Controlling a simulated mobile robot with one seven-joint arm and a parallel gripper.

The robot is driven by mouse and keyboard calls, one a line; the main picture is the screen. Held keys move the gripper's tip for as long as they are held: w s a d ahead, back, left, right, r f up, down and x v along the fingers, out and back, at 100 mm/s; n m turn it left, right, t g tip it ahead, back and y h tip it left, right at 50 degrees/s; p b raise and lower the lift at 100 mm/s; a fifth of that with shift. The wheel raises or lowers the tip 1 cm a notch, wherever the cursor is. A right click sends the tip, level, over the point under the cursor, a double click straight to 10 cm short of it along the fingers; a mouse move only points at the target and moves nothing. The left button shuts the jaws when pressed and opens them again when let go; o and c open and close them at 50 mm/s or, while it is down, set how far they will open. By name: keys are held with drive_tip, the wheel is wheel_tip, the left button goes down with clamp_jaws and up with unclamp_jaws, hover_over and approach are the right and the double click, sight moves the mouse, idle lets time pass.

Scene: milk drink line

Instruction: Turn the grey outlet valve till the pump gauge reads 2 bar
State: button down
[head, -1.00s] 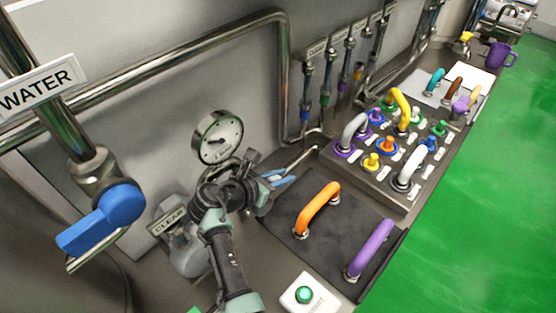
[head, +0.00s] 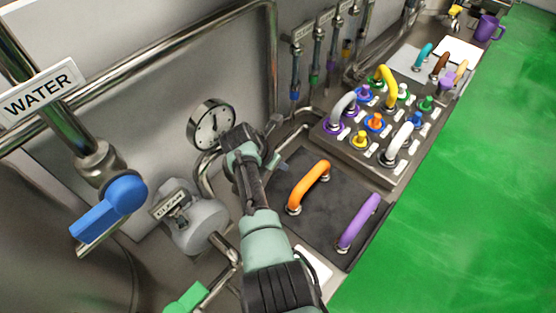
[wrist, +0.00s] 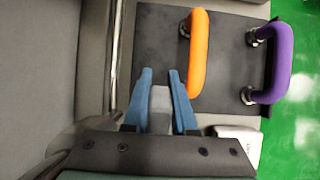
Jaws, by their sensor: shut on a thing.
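The grey outlet valve handle (wrist: 160,108) is between the two blue fingers of my gripper (wrist: 160,76) in the wrist view. The fingers are shut on it, one on each side. In the head view my arm hides most of the handle and the fingers. The pump gauge (head: 210,125) is a round white dial in a metal rim, just left of my wrist. Its dark needle looks close to upright, but the numbers are too small to read.
A blue-handled valve (head: 118,198) hangs under the WATER sign (head: 40,92) at the left. The orange handle (head: 309,184) and purple handle (head: 358,222) stand on a dark mat right of my gripper. A panel of coloured fittings (head: 333,145) lies beyond.

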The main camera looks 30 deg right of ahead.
idle(0.3)
drive_tip(key=c, duration=0.7)
unclamp_jaws()
drive_tip(key=shift+a+r, duration=0.25)
drive_tip(key=shift+r, duration=0.3)
drive_tip(key=v, duration=1.1)
drive_tip(key=shift+s+a+r, duration=0.2)
drive_tip(key=shift+a+r, duration=0.05)
